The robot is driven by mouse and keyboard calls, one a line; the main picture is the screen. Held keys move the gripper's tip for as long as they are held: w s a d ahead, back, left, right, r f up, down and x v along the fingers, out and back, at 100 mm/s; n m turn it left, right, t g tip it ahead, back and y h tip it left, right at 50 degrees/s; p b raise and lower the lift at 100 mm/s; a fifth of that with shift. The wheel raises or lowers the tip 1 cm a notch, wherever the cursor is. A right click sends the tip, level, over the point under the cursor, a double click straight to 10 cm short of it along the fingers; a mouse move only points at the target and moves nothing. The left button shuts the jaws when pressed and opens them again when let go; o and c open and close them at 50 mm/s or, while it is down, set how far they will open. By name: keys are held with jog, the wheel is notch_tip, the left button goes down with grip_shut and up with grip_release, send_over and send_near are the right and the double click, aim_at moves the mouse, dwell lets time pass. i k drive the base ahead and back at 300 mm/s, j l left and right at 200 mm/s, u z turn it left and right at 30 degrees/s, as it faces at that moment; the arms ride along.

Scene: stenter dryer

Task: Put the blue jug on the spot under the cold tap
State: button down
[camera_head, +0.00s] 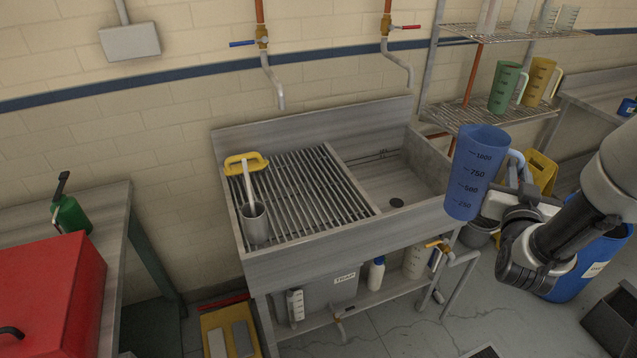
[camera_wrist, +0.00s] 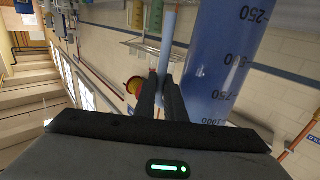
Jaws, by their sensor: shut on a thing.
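The blue jug (camera_head: 475,172) is upright in the air, right of the sink unit's front corner in the head view. My gripper (camera_head: 517,186) is shut on its pale blue handle. The wrist view shows the fingers (camera_wrist: 161,95) closed around the handle (camera_wrist: 167,42), with the jug body (camera_wrist: 222,60) beside them. The cold tap, with a blue lever (camera_head: 242,43), is the left one on the wall; its spout (camera_head: 279,95) points down above the back of the slatted drainer (camera_head: 300,180). I see no separate marked spot below it.
The basin (camera_head: 390,180) lies to the right, under the red-levered tap (camera_head: 405,27). A wire rack (camera_head: 480,112) holds green and yellow jugs.

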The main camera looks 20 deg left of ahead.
aim_at(293, 188)
jog(key=i+j+u, duration=0.1)
jog(key=i+u, duration=0.15)
jog(key=u, duration=0.2)
jog(key=i+u, duration=0.25)
jog(key=u, duration=0.15)
jog(key=i+l+u, duration=0.15)
jog(key=u, duration=0.3)
jog(key=i, duration=0.15)
